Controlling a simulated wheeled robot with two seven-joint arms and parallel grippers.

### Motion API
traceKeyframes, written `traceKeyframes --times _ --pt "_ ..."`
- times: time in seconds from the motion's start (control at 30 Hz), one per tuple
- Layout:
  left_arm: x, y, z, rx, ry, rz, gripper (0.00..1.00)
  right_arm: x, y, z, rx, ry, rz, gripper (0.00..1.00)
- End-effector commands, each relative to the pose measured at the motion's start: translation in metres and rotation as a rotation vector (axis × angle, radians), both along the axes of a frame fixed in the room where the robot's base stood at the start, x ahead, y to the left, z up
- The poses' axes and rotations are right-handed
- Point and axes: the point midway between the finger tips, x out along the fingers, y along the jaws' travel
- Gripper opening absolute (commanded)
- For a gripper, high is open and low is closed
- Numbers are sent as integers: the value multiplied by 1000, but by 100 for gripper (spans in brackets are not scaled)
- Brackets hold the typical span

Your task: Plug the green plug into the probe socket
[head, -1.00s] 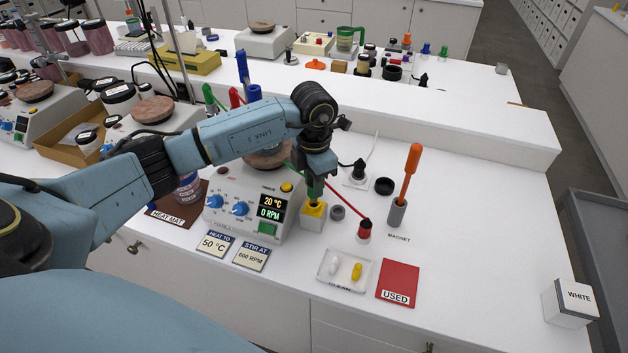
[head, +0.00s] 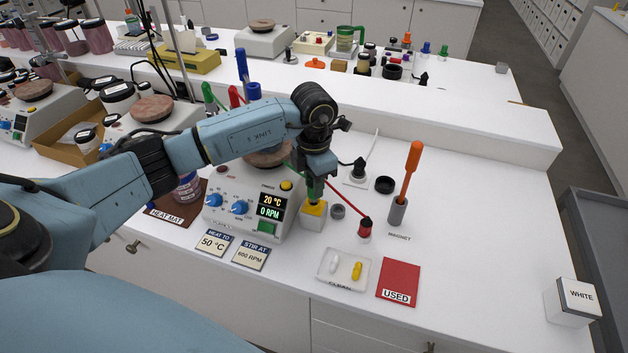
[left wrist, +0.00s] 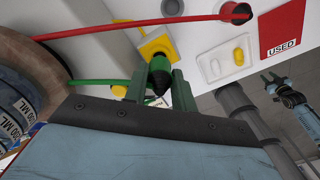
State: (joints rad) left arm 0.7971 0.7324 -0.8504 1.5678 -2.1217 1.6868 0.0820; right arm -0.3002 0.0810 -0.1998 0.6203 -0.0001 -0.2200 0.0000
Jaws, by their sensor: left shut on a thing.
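My left gripper (head: 316,184) points down over a small white block with a yellow top (head: 312,214). It is shut on the green plug (left wrist: 158,70), which shows between its dark green fingers in the left wrist view. A green cord runs from the plug toward the hotplate stirrer (head: 232,200). The plug's lower end is at the yellow top; I cannot tell whether it sits in it or just above. A round yellow socket (head: 287,186) is on the stirrer's front, beside small lettering that I cannot read surely. My right gripper (left wrist: 270,78) appears small, open and empty.
A red plug (head: 365,229) on a red cord and a grey ring (head: 338,211) stand to the right of the block. A clear tray (head: 343,268), a red USED mat (head: 398,282) and a grey holder (head: 397,212) are farther right. The right bench is mostly clear.

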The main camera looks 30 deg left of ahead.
Motion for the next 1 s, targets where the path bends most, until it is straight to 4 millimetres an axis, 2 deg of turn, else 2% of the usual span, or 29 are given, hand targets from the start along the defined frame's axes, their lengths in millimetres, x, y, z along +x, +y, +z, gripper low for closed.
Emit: traceKeyframes --times 0.7,0.73,0.9,1.0 --pt "0 0 -19 0 0 0 4 0 1 -15 2 -1 0 36" --pt "0 0 -18 0 0 0 30 0 2 -14 2 -1 0 36" --pt "0 0 -18 0 0 0 51 0 2 -14 2 0 0 36" --pt "0 0 -18 0 0 0 51 0 2 -14 2 0 0 36"
